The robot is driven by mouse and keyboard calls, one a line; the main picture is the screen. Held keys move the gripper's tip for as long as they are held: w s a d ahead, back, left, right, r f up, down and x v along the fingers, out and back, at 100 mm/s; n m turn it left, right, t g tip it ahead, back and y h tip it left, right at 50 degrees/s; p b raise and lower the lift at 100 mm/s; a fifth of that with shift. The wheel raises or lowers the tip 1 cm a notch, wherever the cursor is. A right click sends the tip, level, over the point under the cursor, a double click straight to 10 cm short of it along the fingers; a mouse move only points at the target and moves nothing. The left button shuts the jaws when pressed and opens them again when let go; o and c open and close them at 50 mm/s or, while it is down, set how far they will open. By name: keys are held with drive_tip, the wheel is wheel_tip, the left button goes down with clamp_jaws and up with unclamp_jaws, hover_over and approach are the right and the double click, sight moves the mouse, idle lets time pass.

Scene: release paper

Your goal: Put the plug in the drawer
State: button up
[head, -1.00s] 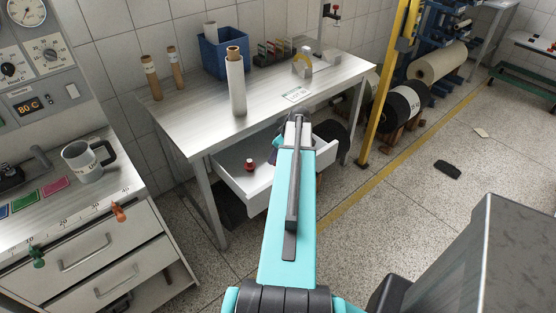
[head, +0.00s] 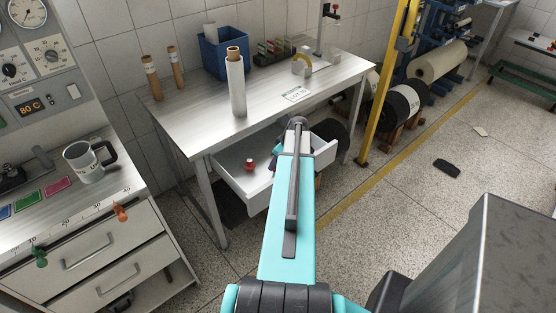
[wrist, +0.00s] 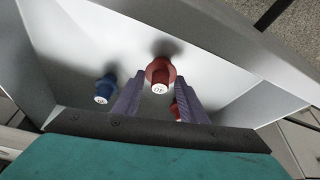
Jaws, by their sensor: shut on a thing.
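The white drawer (head: 228,187) stands pulled open under the work table. A red plug (head: 249,164) shows in its left part. In the wrist view my gripper (wrist: 159,80) is inside the drawer area, its purple fingers shut on a red plug (wrist: 160,72) with a pale marked end. A dark shadow lies on the white drawer (wrist: 85,35) behind this plug. A second red plug (wrist: 175,110) is partly hidden by the right finger. A blue plug (wrist: 105,88) is to the left of the fingers.
The work table (head: 205,125) above the drawer holds a pale roll (head: 236,85), a blue bin (head: 222,55) and a tape dispenser (head: 302,65). A yellow post (head: 380,85) stands right of the table. A cabinet (head: 95,240) with a mug (head: 88,162) is at the left.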

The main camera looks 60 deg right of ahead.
drive_tip(key=shift+f, duration=0.15)
drive_tip(key=o, duration=1)
drive_tip(key=shift+r, duration=0.25)
drive_tip(key=b+v, duration=0.3)
drive_tip(key=v, duration=0.9)
drive_tip(key=shift+w, duration=0.1)
idle(0.5)
